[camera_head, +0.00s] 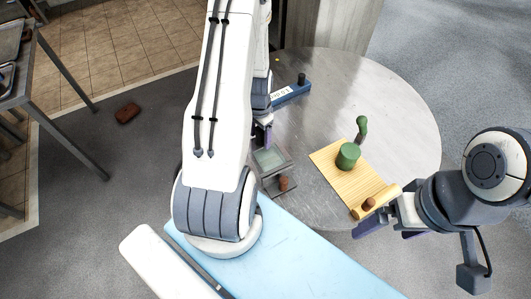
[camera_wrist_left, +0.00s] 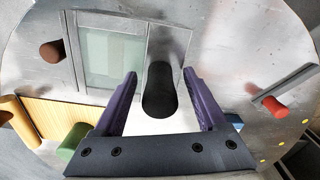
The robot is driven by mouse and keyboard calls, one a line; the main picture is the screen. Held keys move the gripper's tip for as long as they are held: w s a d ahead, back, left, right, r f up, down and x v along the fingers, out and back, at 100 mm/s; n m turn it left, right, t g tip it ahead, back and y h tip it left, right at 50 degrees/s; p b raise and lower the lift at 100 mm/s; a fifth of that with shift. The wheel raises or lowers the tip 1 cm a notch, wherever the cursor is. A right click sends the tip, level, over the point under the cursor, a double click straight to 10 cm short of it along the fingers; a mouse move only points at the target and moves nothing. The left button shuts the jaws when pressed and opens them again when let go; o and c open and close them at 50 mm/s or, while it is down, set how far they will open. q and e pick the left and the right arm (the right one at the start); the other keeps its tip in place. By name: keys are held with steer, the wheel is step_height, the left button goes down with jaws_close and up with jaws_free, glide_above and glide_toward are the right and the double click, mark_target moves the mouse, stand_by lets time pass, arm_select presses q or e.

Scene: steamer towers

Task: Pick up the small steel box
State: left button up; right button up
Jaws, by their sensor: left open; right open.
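What appears to be the small steel box (camera_head: 271,160) has a pale glass-like panel and sits at the table's left edge in the head view. It also shows in the left wrist view (camera_wrist_left: 115,52), with grey metal edges. My left gripper (camera_head: 264,135) is at its far end, partly hidden by my own arm. In the left wrist view my left gripper (camera_wrist_left: 162,92) is open, with a black upright cylinder (camera_wrist_left: 160,92) between its purple fingers. I cannot tell whether they touch it. My right gripper (camera_head: 385,228) is open near the mat's front end.
A bamboo mat (camera_head: 335,165) with a rolled end holds a green cylinder (camera_head: 348,156). A small green piece (camera_head: 361,128) stands behind it. A brown cylinder (camera_head: 283,184) is near the box. A labelled blue bar (camera_head: 290,94) lies behind. The round table's (camera_head: 400,120) right side is clear.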

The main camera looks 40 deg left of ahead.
arm_select(q)
steer(key=shift+f, duration=0.2)
jaws_close()
stand_by(1.3)
